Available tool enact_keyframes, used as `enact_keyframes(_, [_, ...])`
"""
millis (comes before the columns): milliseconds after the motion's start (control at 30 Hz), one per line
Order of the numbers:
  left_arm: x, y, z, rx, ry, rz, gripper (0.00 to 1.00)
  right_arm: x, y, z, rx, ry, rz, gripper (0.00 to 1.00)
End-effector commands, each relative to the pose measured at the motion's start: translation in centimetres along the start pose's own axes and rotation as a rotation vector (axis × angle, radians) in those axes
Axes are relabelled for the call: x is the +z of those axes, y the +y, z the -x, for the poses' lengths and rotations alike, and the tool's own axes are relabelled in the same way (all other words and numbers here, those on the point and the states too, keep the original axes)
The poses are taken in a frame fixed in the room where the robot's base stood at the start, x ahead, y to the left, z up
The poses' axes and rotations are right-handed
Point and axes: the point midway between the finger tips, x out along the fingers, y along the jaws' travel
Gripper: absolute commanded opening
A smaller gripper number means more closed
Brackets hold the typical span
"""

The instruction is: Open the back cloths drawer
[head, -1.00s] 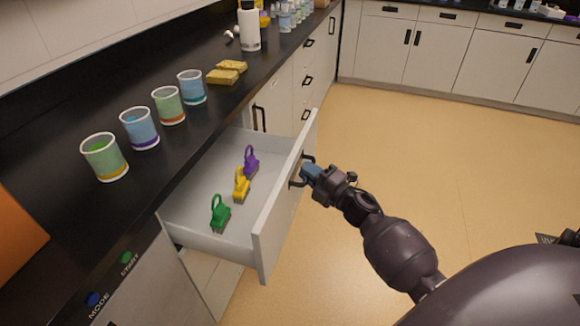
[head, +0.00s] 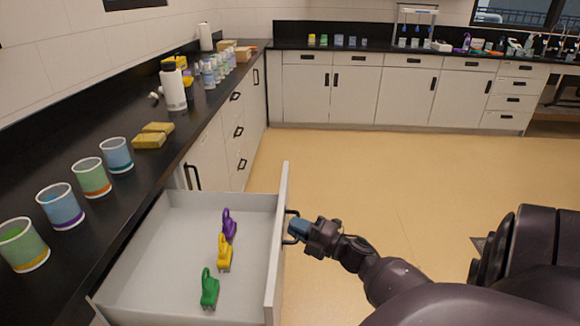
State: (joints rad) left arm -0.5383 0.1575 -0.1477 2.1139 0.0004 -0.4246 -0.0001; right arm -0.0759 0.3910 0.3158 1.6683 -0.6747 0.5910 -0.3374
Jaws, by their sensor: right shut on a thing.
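A light grey drawer (head: 160,240) is pulled well out from under the black counter on the left. A purple tool (head: 229,226), a yellow one (head: 224,254) and a green one (head: 209,289) lie inside it, near its front panel. My right gripper (head: 297,229) is shut on the dark drawer handle (head: 289,226) on the outer face of the front panel. Part of the handle is hidden by the fingers. My left gripper is not in view. I cannot tell any cloths in the drawer.
Several colour-banded beakers (head: 93,178), yellow sponges (head: 153,135) and a white bottle (head: 173,88) stand on the left counter (head: 150,190). More closed drawers (head: 238,131) are farther along. Back cabinets (head: 350,95) line the far wall. The floor (head: 400,160) between is clear.

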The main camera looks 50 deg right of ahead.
Motion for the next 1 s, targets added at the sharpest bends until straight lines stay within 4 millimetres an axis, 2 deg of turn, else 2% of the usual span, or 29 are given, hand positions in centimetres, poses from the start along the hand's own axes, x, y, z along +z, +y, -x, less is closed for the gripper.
enact_keyframes(367, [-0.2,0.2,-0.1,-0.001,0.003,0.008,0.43,0.1,0.1,0.1,0.000,-0.002,0.000,0.00])
enact_keyframes(400, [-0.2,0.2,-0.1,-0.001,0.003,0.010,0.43,0.1,0.1,0.1,0.000,-0.002,0.000,0.14])
enact_keyframes(567, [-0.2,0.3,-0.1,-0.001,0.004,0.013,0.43,0.1,0.1,0.1,0.000,-0.002,0.000,0.37])
enact_keyframes(867, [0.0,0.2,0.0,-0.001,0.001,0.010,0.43,0.1,0.0,0.2,0.000,-0.001,0.000,0.37])
enact_keyframes(1000, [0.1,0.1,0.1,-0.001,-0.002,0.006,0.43,0.1,0.0,1.4,-0.002,-0.001,0.000,0.37])
